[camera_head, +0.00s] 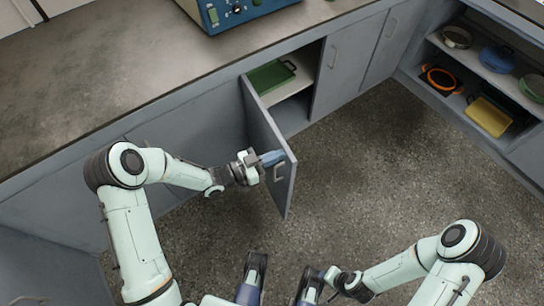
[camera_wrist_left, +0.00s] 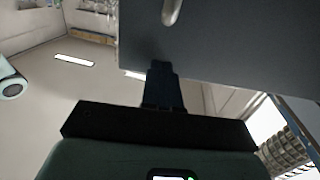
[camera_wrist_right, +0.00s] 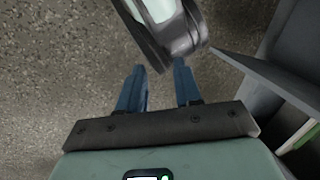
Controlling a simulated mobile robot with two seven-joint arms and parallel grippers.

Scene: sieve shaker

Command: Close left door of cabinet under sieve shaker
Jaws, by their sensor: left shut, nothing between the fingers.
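The left cabinet door (camera_head: 266,140) under the sieve shaker (camera_head: 240,8) stands wide open and juts out over the floor. Its handle (camera_head: 280,173) is near the free edge, on the outer face, and also shows at the top of the left wrist view (camera_wrist_left: 171,11). My left gripper (camera_head: 272,158) is shut and empty at the outer face, beside the handle. Its fingers (camera_wrist_left: 161,82) overlap the door panel (camera_wrist_left: 235,45) in the wrist view; I cannot tell whether they touch. My right gripper (camera_wrist_right: 160,88) is open and empty, away from the door.
A green tray (camera_head: 271,76) lies on a shelf inside the open cabinet. The neighbouring door (camera_head: 337,72) is closed. Open shelves with pans (camera_head: 440,79) and a yellow tray (camera_head: 488,117) stand at the right. The speckled floor (camera_head: 370,170) right of the open door is clear.

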